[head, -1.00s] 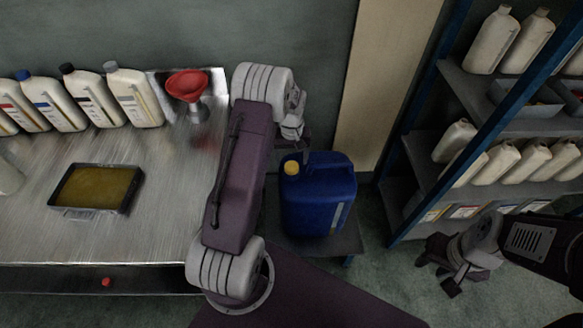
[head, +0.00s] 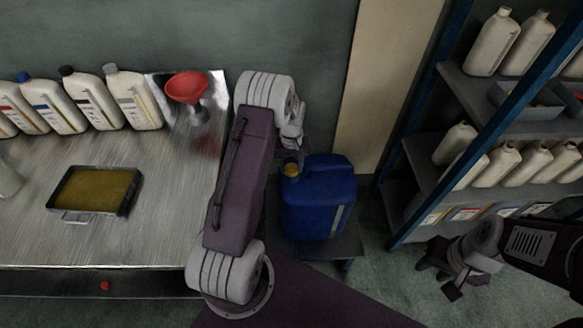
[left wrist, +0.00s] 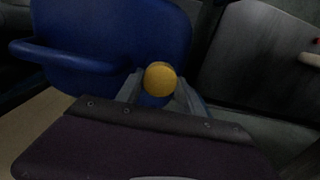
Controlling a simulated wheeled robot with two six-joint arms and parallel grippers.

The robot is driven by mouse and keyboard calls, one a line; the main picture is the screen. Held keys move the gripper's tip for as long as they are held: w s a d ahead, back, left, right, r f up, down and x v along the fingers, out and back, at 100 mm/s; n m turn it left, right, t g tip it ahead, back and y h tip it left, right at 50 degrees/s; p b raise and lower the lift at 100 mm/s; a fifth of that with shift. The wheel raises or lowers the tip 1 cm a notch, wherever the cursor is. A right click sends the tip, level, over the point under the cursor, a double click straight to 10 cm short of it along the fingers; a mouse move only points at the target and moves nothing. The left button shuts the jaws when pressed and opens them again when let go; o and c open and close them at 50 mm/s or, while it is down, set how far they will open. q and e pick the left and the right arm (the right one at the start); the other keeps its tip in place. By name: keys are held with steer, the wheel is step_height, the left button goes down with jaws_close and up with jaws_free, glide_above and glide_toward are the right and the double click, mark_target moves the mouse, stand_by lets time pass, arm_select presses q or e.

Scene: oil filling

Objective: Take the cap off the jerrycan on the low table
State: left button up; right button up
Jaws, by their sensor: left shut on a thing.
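The blue jerrycan (head: 318,200) stands upright on the low table (head: 335,246). Its yellow cap (head: 291,170) shows at the top left of the can, just under my left gripper (head: 293,157). In the left wrist view the cap (left wrist: 160,79) sits between the two fingers of my left gripper (left wrist: 160,90), which is shut on it. The jerrycan (left wrist: 120,30) fills the upper left of that view. I cannot tell whether the cap is still seated on the neck. My right gripper (head: 438,277) hangs low at the right, away from the can, its fingers apart and empty.
The metal workbench (head: 160,225) at the left holds several bottles, a red funnel (head: 187,88) and an oil tray (head: 133,203). A blue-framed shelf (head: 430,155) with bottles stands at the right. Bare floor lies between the low table and the shelf.

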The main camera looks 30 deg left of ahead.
mark_target(292, 168)
arm_select(q)
step_height(292, 168, up, 4)
steer(key=shift+w+f+p, duration=0.1)
steer(key=shift+p, duration=0.2)
steer(key=d+r, duration=0.7)
steer(key=d, duration=0.4)
steer(key=shift+d+p, duration=0.35)
steer(key=shift+p, duration=0.1)
steer(key=shift+r, duration=0.1)
